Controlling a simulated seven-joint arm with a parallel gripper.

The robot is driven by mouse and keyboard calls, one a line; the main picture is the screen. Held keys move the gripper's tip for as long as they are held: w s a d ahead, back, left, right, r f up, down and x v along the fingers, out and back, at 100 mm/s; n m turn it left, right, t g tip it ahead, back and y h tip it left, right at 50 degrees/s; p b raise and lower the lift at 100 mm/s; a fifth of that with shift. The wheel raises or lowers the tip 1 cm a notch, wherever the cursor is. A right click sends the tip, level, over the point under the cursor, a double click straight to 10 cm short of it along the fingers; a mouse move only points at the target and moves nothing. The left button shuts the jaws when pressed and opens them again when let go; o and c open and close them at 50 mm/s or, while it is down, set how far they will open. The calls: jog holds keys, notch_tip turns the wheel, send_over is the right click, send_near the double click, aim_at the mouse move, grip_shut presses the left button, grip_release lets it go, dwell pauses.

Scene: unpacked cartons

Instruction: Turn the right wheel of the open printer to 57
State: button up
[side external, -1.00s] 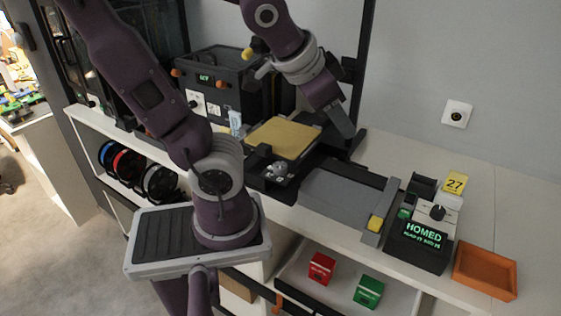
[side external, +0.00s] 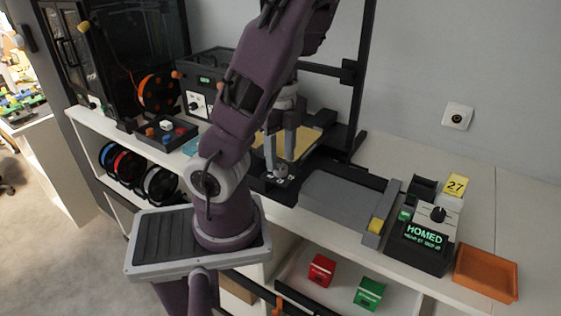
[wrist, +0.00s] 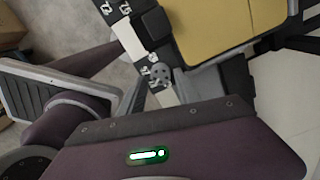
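The open printer has a yellow bed (side external: 306,143) on a black frame, with a small grey wheel (side external: 281,168) at its front. In the wrist view a round grey wheel (wrist: 160,74) sits beside white plates with black marks (wrist: 153,57), too small to read. My gripper (side external: 281,168) points down at the front of the bed. Its two grey fingers stand apart, with their tips at the wheel. I cannot tell whether they touch it. My arm hides part of the bed. The wheel's reading cannot be made out.
A grey plate (side external: 338,200) lies right of the bed. A control box (side external: 421,244) shows "HOMED", and a yellow card (side external: 455,186) reads 27. An orange tray (side external: 486,273) is at the right. A red box (side external: 321,268) and a green box (side external: 369,292) are in the drawer below.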

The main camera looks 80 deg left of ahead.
jog(key=shift+f, duration=1.15)
jog(key=shift+c, duration=0.2)
grip_shut()
jog(key=shift+m, duration=0.3)
jog(key=m, duration=0.5)
jog(key=shift+m, duration=0.4)
jog(key=m, duration=0.5)
jog(key=shift+m, duration=0.3)
